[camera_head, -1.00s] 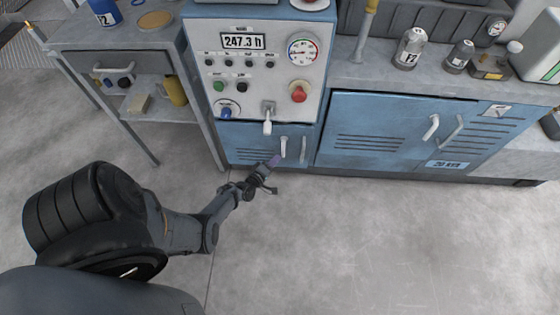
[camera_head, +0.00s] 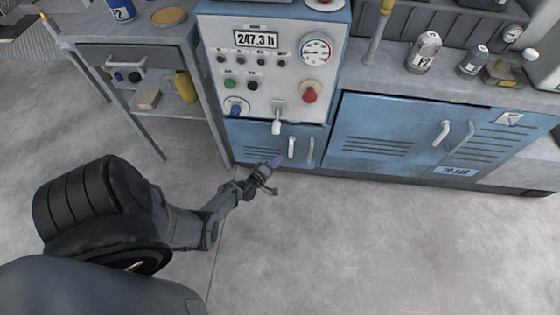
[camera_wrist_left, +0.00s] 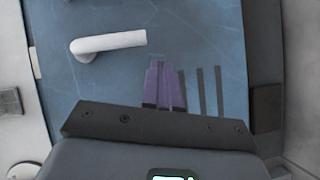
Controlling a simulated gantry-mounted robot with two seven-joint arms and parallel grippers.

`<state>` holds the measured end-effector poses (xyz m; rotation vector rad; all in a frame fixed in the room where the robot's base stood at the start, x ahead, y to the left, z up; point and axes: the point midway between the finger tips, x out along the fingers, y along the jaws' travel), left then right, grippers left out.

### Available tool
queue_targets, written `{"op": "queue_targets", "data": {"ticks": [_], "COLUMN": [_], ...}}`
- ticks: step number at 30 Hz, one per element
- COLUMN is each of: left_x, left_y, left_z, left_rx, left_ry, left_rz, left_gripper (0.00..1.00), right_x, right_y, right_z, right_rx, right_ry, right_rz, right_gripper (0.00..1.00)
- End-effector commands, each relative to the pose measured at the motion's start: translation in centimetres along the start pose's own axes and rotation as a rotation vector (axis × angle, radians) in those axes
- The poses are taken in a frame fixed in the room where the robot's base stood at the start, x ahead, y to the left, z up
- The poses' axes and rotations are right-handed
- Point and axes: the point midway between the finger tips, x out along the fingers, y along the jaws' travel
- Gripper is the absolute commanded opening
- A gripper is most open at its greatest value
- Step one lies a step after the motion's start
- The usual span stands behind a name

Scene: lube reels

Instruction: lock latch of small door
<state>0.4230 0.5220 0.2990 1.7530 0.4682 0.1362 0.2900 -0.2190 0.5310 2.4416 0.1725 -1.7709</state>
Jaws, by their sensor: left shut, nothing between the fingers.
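The small blue door (camera_head: 247,148) is under the control panel in the head view and looks closed. A white lever latch (camera_head: 291,147) is on its right part, roughly upright. In the wrist view this latch (camera_wrist_left: 108,43) lies across the picture, up and left of the fingers. My left gripper (camera_head: 277,161) is near the door's lower edge, below and left of the latch. Its purple fingers (camera_wrist_left: 164,86) are together and empty in front of the door, apart from the latch. I cannot tell whether they touch the door. My right gripper is not in view.
A grey bar handle (camera_head: 311,150) stands just right of the latch. The control panel (camera_head: 243,75) has a white lever (camera_head: 277,125) above the door. A wider blue cabinet door (camera_head: 385,140) is to the right. A grey side table (camera_head: 140,25) is at the left. The floor in front is clear.

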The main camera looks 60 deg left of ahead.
Motion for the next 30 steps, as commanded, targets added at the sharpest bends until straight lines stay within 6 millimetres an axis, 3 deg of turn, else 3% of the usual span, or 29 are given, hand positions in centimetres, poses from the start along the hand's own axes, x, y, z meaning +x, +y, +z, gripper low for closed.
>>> {"op": "queue_targets", "data": {"ticks": [15, 21, 30], "left_x": [-8.5, -9.8, -10.0], "left_y": [-2.5, -2.9, -3.0], "left_z": [0.2, 0.3, 0.3], "left_rx": [0.0, 0.0, 0.0], "left_ry": [-0.006, -0.005, -0.004], "left_rz": [-0.003, 0.0, 0.0], "left_gripper": [0.0, 0.0, 0.0], "right_x": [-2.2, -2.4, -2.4], "right_y": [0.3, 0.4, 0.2], "right_z": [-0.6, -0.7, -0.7], "right_rx": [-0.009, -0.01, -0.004], "right_ry": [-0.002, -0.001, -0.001], "right_rz": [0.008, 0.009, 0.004], "right_gripper": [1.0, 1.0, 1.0]}}
